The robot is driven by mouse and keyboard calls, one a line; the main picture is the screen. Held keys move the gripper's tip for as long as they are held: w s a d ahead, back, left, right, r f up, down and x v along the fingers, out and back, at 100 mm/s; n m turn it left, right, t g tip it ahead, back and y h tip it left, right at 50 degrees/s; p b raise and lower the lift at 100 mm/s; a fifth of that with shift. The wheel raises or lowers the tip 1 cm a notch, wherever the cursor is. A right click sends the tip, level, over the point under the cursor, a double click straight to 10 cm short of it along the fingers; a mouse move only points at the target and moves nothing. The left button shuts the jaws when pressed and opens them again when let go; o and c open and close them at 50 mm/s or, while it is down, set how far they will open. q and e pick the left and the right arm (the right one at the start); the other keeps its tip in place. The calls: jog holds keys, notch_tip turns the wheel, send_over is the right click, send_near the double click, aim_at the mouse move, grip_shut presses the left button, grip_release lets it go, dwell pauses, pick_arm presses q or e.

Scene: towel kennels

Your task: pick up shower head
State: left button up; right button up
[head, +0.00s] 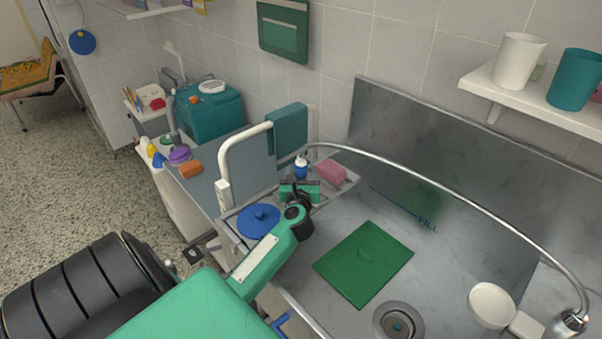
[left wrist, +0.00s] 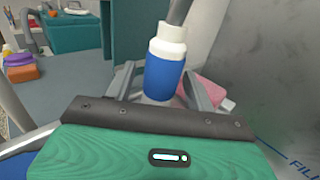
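The shower head (head: 301,168) shows as a small blue and white piece at the left end of the metal hose, at the rack on the tub's left edge. In the left wrist view its blue body (left wrist: 165,75) with a white collar stands upright, the grey hose rising from it. My left gripper (head: 301,181) is just in front of it. In the left wrist view its two grey fingers reach out on either side of the blue body, apart, with gaps visible. Its lower end is hidden behind my gripper. My right gripper is in neither view.
A pink block (head: 331,172) lies on the rack just right of the shower head. A blue round lid (head: 259,220) lies to the left. The metal hose (head: 440,192) arches over the tub, which holds a green mat (head: 364,264). A white grab rail (head: 224,165) stands left.

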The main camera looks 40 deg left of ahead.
pick_arm(q)
grip_shut()
jog(key=shift+r, duration=0.15)
